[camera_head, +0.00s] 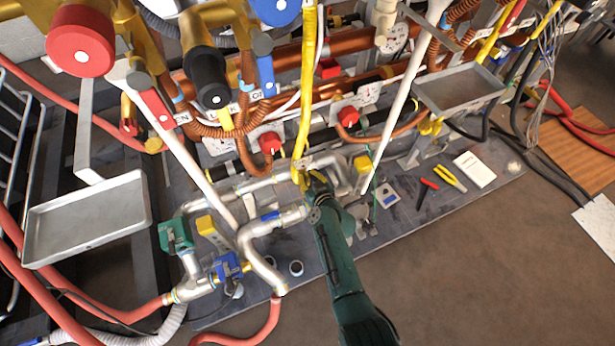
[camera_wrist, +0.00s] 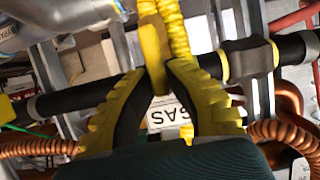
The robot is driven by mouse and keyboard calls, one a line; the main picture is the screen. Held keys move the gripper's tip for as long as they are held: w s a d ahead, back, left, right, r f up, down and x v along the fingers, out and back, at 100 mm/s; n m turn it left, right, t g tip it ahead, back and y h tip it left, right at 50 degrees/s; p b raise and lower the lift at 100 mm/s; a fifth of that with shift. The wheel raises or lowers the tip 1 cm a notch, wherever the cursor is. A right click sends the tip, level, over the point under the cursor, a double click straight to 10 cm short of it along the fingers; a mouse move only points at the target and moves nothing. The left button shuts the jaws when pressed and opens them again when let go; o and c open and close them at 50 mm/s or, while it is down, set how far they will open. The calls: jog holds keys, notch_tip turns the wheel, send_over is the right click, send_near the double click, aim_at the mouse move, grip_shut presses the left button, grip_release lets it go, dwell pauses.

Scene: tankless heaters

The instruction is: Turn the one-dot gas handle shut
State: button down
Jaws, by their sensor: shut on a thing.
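A yellow gas handle (camera_wrist: 153,45) stands between my fingertips in the wrist view, beside a black pipe (camera_wrist: 85,100). A white label reading GAS (camera_wrist: 170,115) shows upside down behind my fingers. My gripper (camera_wrist: 157,70) has yellow ribbed fingers, closed in on both sides of the handle. In the head view my gripper (camera_head: 305,184) reaches to the foot of the yellow corrugated gas hose (camera_head: 308,85); the handle there is mostly hidden by my gripper. I cannot make out any dot marking on the handle.
Copper coils and red-knobbed valves (camera_head: 348,116) sit behind my gripper. A white pipe (camera_head: 402,95) slants down to its right. Silver pipes with a green valve (camera_head: 175,236) and blue valve (camera_head: 227,266) lie left. Metal trays (camera_head: 460,90) stand at both sides. The floor at lower right is clear.

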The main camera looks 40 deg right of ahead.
jog(key=shift+f+b, duration=0.2)
jog(key=shift+b, duration=0.1)
jog(key=shift+s+d+f+m+b, duration=0.1)
jog(key=shift+m+b, duration=0.4)
jog(key=shift+b, duration=0.05)
jog(key=shift+d+m+y+b, duration=0.1)
jog(key=shift+m+y+b, duration=0.4)
jog(key=shift+s+d+f+m+t+y, duration=0.1)
jog(key=shift+d+m+t+y, duration=0.1)
jog(key=shift+m+t+y, duration=0.7)
jog(key=shift+s+d+f+m+t+y, duration=0.15)
jog(key=shift+m+y, duration=0.25)
jog(key=shift+m, duration=1)
jog(key=c, duration=1.1)
grip_release()
jog(key=shift+w+r, duration=0.1)
jog(key=shift+o, duration=0.2)
jog(key=shift+r, duration=0.1)
